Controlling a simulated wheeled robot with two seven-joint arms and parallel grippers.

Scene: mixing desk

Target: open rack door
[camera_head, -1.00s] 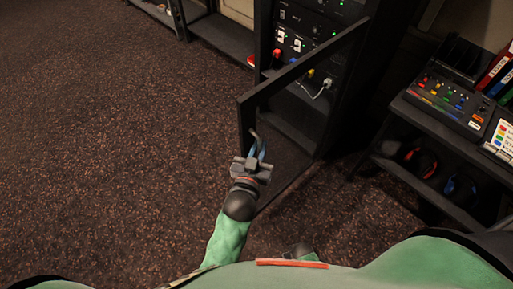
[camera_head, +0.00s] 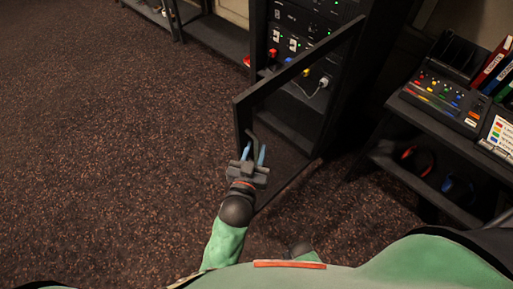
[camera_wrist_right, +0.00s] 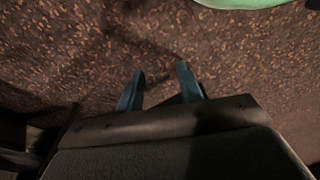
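The rack door (camera_head: 300,68), a dark frame with a see-through panel, stands swung out from the black rack (camera_head: 338,92). Its free edge points toward me. A thin handle (camera_head: 252,137) shows near that edge. My left gripper (camera_head: 254,151) is at the handle, with its two blue fingers spread apart; whether they touch the handle is unclear. In the right wrist view, my right gripper (camera_wrist_right: 159,85) has its fingers apart, with nothing between them but carpet behind.
A desk with a mixer (camera_head: 443,98) stands at the right, with headphones (camera_head: 416,160) on its lower shelf. A low dark shelf (camera_head: 218,35) runs along the back. The carpet (camera_head: 110,150) at the left is clear.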

